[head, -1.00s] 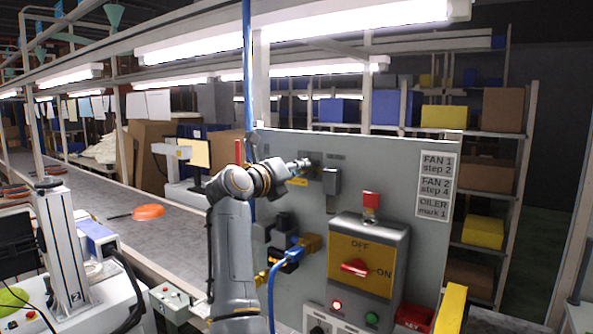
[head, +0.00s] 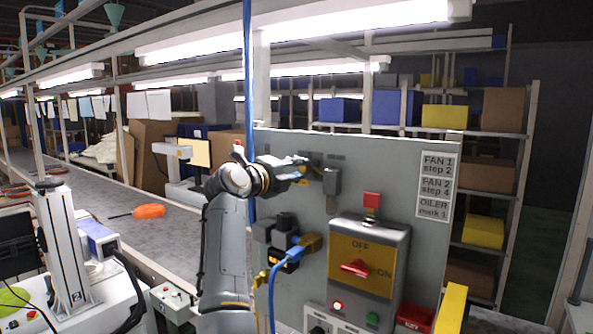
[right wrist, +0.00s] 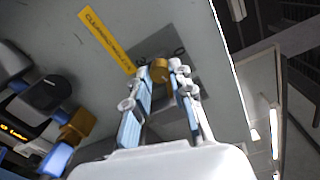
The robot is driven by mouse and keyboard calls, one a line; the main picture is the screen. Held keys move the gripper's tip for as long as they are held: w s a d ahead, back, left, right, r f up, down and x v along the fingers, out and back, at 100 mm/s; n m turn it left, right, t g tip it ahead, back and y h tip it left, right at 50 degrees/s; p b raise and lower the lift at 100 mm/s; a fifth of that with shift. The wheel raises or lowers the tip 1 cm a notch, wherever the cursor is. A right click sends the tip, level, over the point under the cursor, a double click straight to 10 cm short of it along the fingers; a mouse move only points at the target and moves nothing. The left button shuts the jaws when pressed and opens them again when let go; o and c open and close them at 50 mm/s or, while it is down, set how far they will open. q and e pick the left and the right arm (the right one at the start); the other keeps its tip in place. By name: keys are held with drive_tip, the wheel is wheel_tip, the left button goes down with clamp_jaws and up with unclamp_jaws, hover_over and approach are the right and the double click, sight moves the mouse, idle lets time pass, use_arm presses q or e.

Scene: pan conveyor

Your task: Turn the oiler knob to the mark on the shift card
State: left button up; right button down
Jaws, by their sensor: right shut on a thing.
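The brass oiler knob (right wrist: 160,70) sits on a dark plate on the grey panel and shows between my right fingertips in the right wrist view. My right gripper (right wrist: 162,82) is shut on it; in the head view the gripper (head: 303,163) reaches the panel's upper left and mostly hides the knob. The knob's pointer and marks are too small or covered to read. The white shift card (head: 437,186) at the panel's upper right reads "FAN 1 step 2", "FAN 2 step 4", "OILER mark 1". My left gripper is not in view.
A grey box (head: 332,181) is right of the gripper.

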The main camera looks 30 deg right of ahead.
drive_tip(key=shift+r, duration=0.1)
idle(0.3)
drive_tip(key=c, duration=1.1)
unclamp_jaws()
drive_tip(key=shift+d, duration=0.1)
drive_tip(key=shift+c, duration=0.2)
